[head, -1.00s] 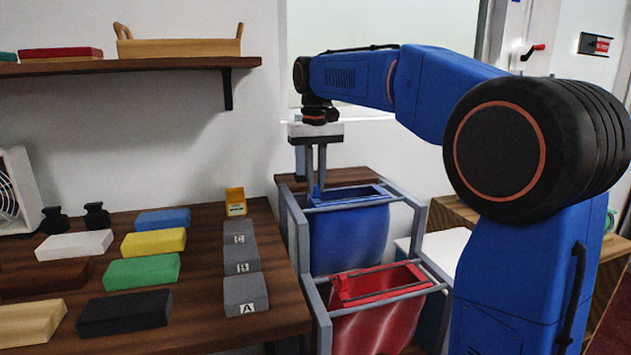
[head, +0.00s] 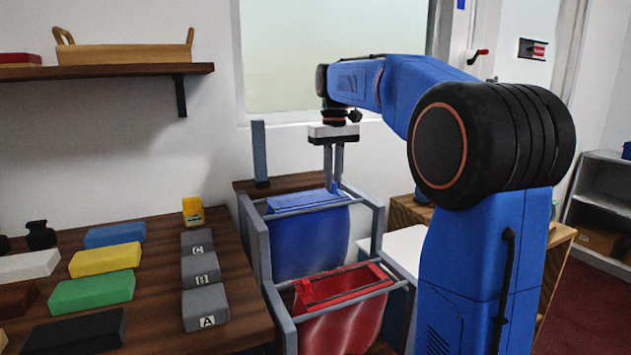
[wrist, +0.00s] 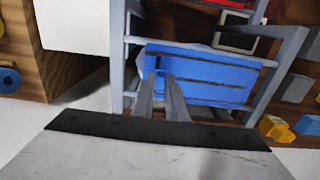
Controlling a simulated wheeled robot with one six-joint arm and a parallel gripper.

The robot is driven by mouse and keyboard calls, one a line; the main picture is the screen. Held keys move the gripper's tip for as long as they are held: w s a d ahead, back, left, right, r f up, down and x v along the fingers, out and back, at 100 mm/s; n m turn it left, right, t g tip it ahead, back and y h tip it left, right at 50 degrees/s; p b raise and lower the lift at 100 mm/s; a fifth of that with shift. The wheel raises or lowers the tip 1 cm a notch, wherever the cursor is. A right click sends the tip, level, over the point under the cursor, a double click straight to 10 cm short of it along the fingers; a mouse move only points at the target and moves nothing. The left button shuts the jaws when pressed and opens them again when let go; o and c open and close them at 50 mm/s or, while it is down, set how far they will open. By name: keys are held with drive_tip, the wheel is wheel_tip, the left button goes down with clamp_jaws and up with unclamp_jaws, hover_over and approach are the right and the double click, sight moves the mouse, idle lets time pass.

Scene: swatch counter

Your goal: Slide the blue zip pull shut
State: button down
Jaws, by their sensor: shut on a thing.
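The blue bag (head: 305,245) hangs in a grey frame, and its blue top panel now spans the opening. A dark seam line crosses the top in the wrist view (wrist: 205,78). My gripper (head: 335,182) points down at the right end of the top, its fingers close together on the small blue zip pull (head: 334,188). In the wrist view the fingers (wrist: 162,84) hide most of the pull, near the left end of the blue top.
A red bag (head: 345,310) with a dark opening hangs in front of the blue one. Grey frame posts (head: 377,225) stand close by. At left, a wooden counter (head: 160,290) holds coloured swatches and grey blocks lettered A, B and C. A yellow item (head: 193,211) stands behind them.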

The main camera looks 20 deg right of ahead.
drive_tip(key=shift+d, duration=0.7)
drive_tip(key=c, duration=1.8)
unclamp_jaws()
drive_tip(key=shift+d, duration=0.2)
drive_tip(key=shift+o, duration=0.2)
drive_tip(key=shift+a+r, duration=0.1)
drive_tip(key=shift+r, duration=0.05)
wheel_tip(320, 180, up, 17)
